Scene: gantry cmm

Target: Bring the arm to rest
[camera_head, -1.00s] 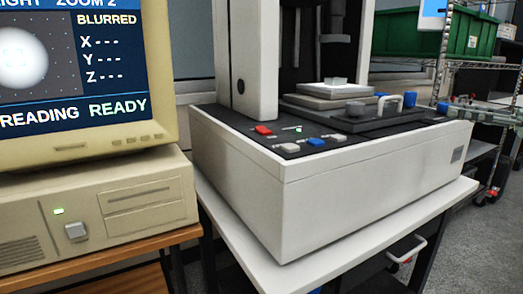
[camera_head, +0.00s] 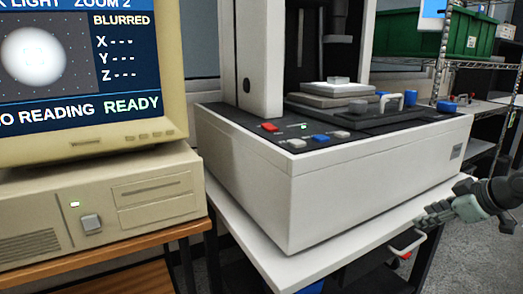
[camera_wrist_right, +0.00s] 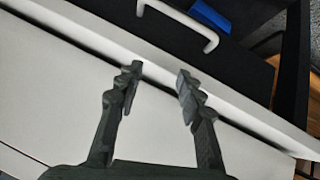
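My right gripper (camera_head: 424,218) comes in from the right edge in the head view, beside the front right part of the white table (camera_head: 345,247). In the right wrist view the two dark fingers of the gripper (camera_wrist_right: 158,72) stand apart with nothing between them. Pale surfaces and a white handle (camera_wrist_right: 180,18) lie beyond the fingertips. My left gripper is not in view. The white measuring machine (camera_head: 375,190) stands on the table, with a small pale block (camera_head: 338,80) on its stage.
A beige computer (camera_head: 150,195) and its monitor (camera_head: 95,151) stand at left; the screen reads BLURRED and READY. A wire shelf with a green crate (camera_head: 470,33) stands behind.

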